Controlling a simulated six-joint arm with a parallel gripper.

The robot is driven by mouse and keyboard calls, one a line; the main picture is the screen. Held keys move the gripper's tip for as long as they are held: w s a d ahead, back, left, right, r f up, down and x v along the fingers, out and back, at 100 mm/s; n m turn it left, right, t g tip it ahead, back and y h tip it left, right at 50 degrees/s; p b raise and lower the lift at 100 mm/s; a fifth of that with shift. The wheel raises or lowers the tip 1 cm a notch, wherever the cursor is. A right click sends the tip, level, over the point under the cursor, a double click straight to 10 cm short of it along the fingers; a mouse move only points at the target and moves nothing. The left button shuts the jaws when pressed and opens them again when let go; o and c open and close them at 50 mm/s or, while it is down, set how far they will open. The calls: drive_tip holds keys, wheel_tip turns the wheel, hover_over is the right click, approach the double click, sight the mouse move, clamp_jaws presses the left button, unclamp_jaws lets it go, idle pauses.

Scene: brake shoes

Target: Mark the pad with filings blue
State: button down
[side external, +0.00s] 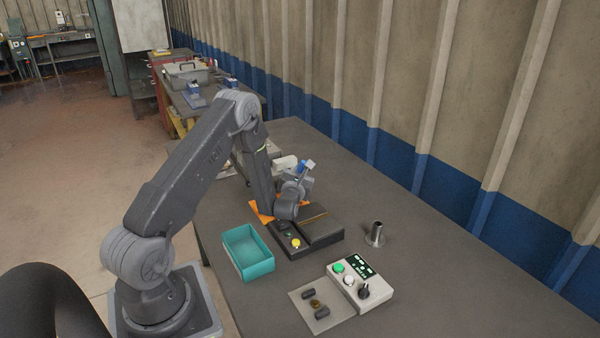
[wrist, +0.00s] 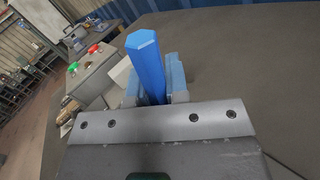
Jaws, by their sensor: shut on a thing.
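My gripper (side external: 298,182) is shut on a blue hexagonal marker (wrist: 145,55); its two jaws (wrist: 154,88) sit on either side of the marker in the wrist view. In the side view the gripper is above the far part of a dark block with a yellow button (side external: 295,242). The arm hides part of this block. I cannot make out filings on any pad.
A teal tray (side external: 248,268) stands left of the dark block. A white control box (side external: 348,282) with buttons and a knob adjoins the grey plate. A metal cylinder (side external: 376,232) stands on a flange to the right. Orange pieces (side external: 259,215) lie behind the block.

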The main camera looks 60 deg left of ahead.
drive_tip(key=shift+d+f, duration=0.1)
drive_tip(key=shift+d, duration=0.8)
idle(1.0)
drive_tip(key=shift+r, duration=3.6)
